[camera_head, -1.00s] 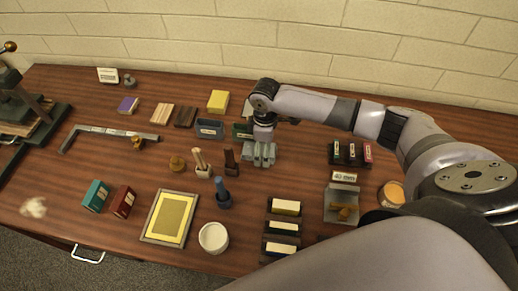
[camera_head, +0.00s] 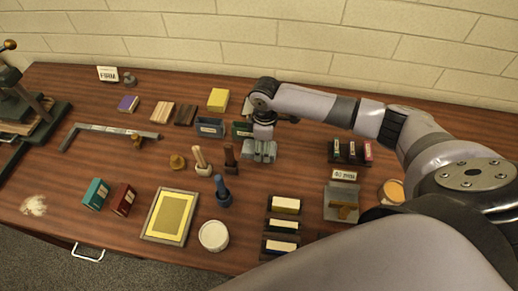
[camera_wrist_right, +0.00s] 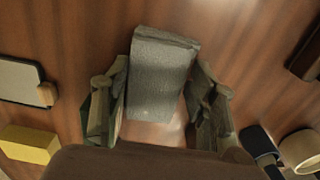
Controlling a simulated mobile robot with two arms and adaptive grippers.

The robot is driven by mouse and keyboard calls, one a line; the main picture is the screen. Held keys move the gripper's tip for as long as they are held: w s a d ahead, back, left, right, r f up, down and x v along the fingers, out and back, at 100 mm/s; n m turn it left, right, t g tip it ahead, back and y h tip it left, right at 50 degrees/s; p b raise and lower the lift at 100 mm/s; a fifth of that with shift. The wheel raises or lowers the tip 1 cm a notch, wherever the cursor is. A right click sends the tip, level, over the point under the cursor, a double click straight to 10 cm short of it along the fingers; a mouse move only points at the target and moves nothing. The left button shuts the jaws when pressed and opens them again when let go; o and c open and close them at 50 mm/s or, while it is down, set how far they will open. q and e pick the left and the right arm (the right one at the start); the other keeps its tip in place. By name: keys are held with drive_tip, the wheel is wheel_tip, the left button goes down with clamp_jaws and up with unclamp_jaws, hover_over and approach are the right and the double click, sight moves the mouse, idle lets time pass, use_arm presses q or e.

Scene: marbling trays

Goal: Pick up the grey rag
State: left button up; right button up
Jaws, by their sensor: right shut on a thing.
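The grey rag (camera_wrist_right: 160,75) is a folded, textured grey piece. In the right wrist view it sits between the two fingers of my right gripper (camera_wrist_right: 160,108), which is shut on it. In the head view my right gripper (camera_head: 261,152) is low over the middle of the table; the rag is hard to tell from the grey fingers there. I cannot tell whether the rag touches the table. My left gripper is not in view.
Close around the gripper stand a dark brown block (camera_head: 231,156), a pale-handled tool (camera_head: 201,160) and a blue-grey bin (camera_head: 210,127). Label holders (camera_head: 285,205) stand in front, to the right. Bare wood lies right of the gripper.

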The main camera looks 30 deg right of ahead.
drive_tip(key=shift+r, duration=0.1)
wheel_tip(320, 180, up, 20)
drive_tip(key=b, duration=0.3)
idle(0.3)
drive_tip(key=o, duration=0.5)
drive_tip(key=c, duration=0.5)
drive_tip(key=shift+o, duration=0.2)
